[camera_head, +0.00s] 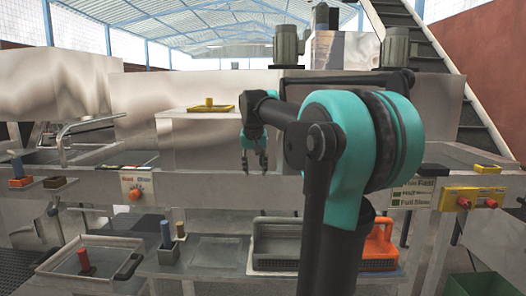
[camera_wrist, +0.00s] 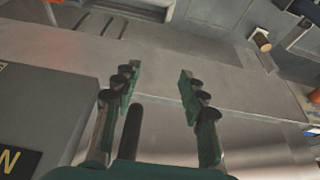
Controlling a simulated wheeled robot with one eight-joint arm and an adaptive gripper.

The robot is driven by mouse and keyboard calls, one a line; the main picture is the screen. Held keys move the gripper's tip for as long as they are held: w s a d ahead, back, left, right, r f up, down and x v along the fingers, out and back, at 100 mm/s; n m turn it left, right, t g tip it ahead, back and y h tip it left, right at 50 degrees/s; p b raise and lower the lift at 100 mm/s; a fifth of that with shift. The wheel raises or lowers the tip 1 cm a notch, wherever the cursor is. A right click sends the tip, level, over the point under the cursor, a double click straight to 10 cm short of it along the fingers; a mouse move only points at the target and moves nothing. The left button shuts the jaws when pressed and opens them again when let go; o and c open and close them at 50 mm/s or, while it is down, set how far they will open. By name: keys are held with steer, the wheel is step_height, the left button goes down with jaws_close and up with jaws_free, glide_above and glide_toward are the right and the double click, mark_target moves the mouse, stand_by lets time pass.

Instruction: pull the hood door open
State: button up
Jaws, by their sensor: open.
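A large shiny metal panel (camera_head: 200,92) stands behind the bench. A dark frame (camera_head: 292,76) edges the metal housing on its right, partly hidden by my arm. Which part is the hood door, and where its handle is, I cannot tell for sure. My gripper (camera_head: 254,163) hangs pointing down above the bench's front, in front of the panel and beside a pale box (camera_head: 190,136). In the wrist view my gripper (camera_wrist: 160,84) has its two green fingers spread apart, with nothing between them. A smooth metal surface (camera_wrist: 220,85) lies beyond the fingers.
A yellow tray (camera_head: 209,109) with a knob sits on the pale box. A lower shelf holds a grey tray (camera_head: 110,241), a dark basket (camera_head: 277,243) and an orange basket (camera_head: 381,247). A faucet (camera_head: 64,140) stands left; yellow controls (camera_head: 474,197) are right.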

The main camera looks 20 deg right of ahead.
steer(key=w+d+r+m+h, duration=0.1)
steer(key=w+r, duration=0.1)
steer(key=r, duration=0.8)
steer(key=w+d+r+m, duration=0.1)
steer(key=w+d+r, duration=0.1)
steer(key=r, duration=0.8)
steer(key=x, duration=1.7)
steer(key=shift+s+a+f, duration=0.15)
steer(key=shift+a+f, duration=0.05)
steer(key=shift+f, duration=0.05)
jaws_close()
